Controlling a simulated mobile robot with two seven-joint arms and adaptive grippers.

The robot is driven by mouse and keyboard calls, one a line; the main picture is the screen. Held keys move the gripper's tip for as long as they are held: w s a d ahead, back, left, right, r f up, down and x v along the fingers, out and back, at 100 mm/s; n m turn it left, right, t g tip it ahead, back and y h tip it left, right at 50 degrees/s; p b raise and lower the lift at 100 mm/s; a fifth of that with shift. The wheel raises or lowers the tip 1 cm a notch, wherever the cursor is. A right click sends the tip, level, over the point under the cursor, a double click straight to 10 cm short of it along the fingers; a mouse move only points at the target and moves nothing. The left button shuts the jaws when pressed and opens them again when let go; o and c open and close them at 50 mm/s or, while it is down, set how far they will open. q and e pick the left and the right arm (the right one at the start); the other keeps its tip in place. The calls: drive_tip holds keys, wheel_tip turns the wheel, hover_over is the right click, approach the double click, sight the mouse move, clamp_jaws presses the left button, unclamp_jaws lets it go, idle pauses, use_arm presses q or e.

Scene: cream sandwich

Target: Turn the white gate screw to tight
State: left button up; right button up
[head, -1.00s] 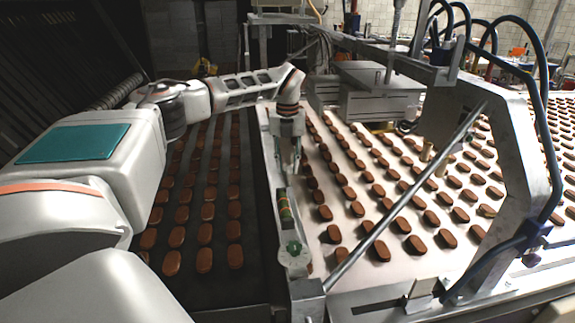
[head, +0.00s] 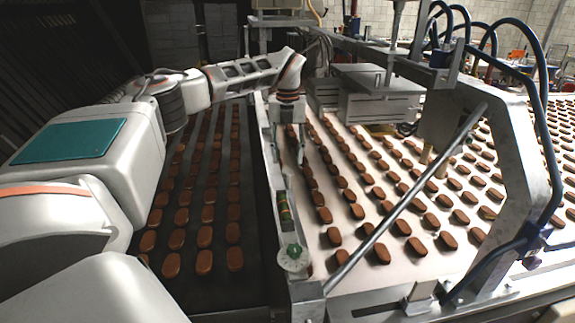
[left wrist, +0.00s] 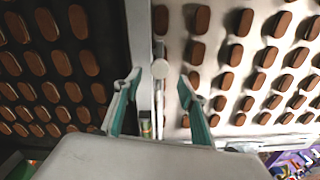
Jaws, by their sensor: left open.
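In the left wrist view, a small round white knob, which looks like the white gate screw (left wrist: 160,68), sits on the pale rail between the dark and the white belt. My left gripper (left wrist: 160,80) is open, with one teal-lined finger on each side of the rail. The knob shows in the gap between the fingertips, apart from both. In the head view my left gripper (head: 289,158) points down over the same rail. I cannot make out the white screw there. My right gripper is not in view.
A green knob (head: 294,250) on a pale round plate stands at the rail's near end. Brown biscuits lie in rows on the dark belt (head: 190,275) and white belt (head: 320,285). A slanted metal rod (head: 405,200) and a grey frame (head: 520,150) stand to the right.

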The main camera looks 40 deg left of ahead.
use_arm(q)
wheel_tip(320, 180, up, 8)
drive_tip(key=shift+f, duration=0.25)
drive_tip(key=shift+s+d+f, duration=0.1)
idle(0.5)
